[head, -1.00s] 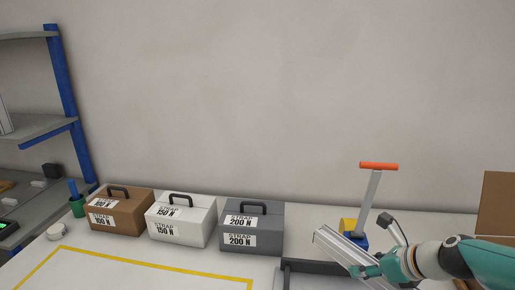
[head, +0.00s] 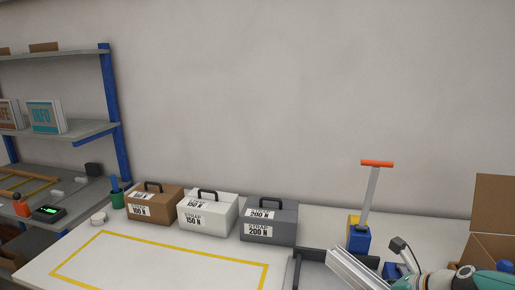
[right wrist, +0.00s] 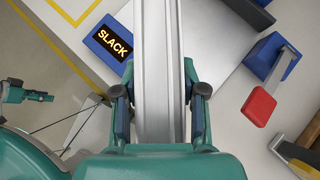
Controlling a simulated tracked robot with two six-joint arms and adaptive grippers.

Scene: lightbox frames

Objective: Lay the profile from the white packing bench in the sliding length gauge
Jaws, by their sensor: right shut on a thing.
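My right gripper (right wrist: 160,98) is shut on the silver grooved profile (right wrist: 156,40), its fingers on both long sides. In the head view the profile (head: 352,270) runs at a slant at the lower edge, and my right arm comes in from the right. Under it lies a light grey plate with a dark raised edge (head: 312,255), seemingly the length gauge. In the wrist view the profile crosses above this plate (right wrist: 208,35); I cannot tell whether it touches. A small teal and dark part at the wrist view's left, seemingly my left gripper (right wrist: 42,97), is too small to read.
The white bench (head: 130,262) has a clear yellow-outlined area. Brown (head: 155,205), white (head: 208,214) and grey (head: 268,222) strap boxes stand behind. A blue block with an orange-handled lever (head: 358,238) stands beyond the profile. A blue SLACK display (right wrist: 113,40) lies beside it.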

